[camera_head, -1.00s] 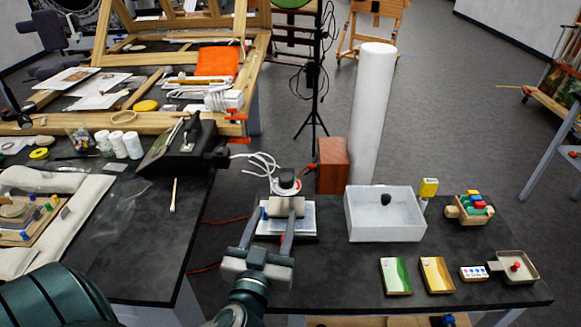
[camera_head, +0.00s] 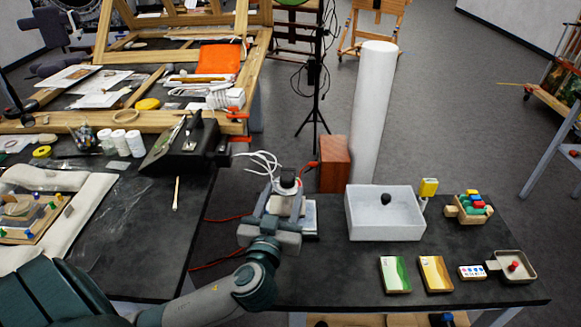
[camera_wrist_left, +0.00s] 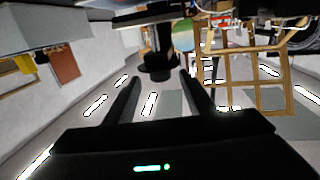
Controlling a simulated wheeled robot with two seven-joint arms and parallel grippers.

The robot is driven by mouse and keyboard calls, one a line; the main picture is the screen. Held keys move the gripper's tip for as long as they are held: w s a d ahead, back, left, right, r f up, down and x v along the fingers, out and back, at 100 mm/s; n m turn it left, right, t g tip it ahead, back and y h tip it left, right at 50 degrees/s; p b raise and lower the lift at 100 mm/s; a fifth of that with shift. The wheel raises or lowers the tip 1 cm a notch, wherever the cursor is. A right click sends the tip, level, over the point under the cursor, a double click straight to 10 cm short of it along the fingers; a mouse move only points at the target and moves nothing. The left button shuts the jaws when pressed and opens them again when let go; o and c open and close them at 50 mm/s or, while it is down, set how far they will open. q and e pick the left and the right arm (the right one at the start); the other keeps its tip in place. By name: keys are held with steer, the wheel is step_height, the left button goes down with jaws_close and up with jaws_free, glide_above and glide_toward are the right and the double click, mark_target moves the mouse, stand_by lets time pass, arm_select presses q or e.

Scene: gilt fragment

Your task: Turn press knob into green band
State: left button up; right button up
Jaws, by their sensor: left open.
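The press (camera_head: 309,216) stands near the back edge of the dark table, left of the white bin. Its dark knob (camera_head: 288,175) is on top, and in the wrist view a dark knob-like part (camera_wrist_left: 157,72) shows just beyond and between the fingertips. A round face with a green part (camera_wrist_left: 184,38) shows beside it; I cannot tell whether this is the green band, nor where the knob points. My left gripper (camera_head: 284,190) is open, its fingers reaching toward the knob from the front. Contact cannot be told. The gripper hides much of the press. My right gripper is not in view.
The white bin (camera_head: 375,228) with a dark item (camera_head: 386,199) stands right of the press. A brown box (camera_head: 334,165) and white roll (camera_head: 371,110) are behind. A green card (camera_head: 394,275) and yellow card (camera_head: 435,274) lie at front right. White cables curl behind the press.

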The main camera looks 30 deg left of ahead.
mark_target(286, 184)
arm_select(q)
steer(key=p+x, duration=0.1)
steer(key=x, duration=0.2)
steer(key=shift+r, duration=0.2)
steer(key=p+x, duration=0.1)
steer(key=x, duration=0.4)
steer(key=shift+w+f, duration=0.1)
steer(key=shift+w, duration=0.05)
steer(key=shift+w+a+f+p, duration=0.1)
steer(key=shift+w+a+p, duration=0.2)
steer(key=shift+w, duration=0.3)
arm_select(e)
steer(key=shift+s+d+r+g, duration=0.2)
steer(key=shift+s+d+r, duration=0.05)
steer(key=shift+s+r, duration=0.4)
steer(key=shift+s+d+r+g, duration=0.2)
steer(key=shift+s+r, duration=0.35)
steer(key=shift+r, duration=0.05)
arm_select(q)
steer(key=c, duration=1.1)
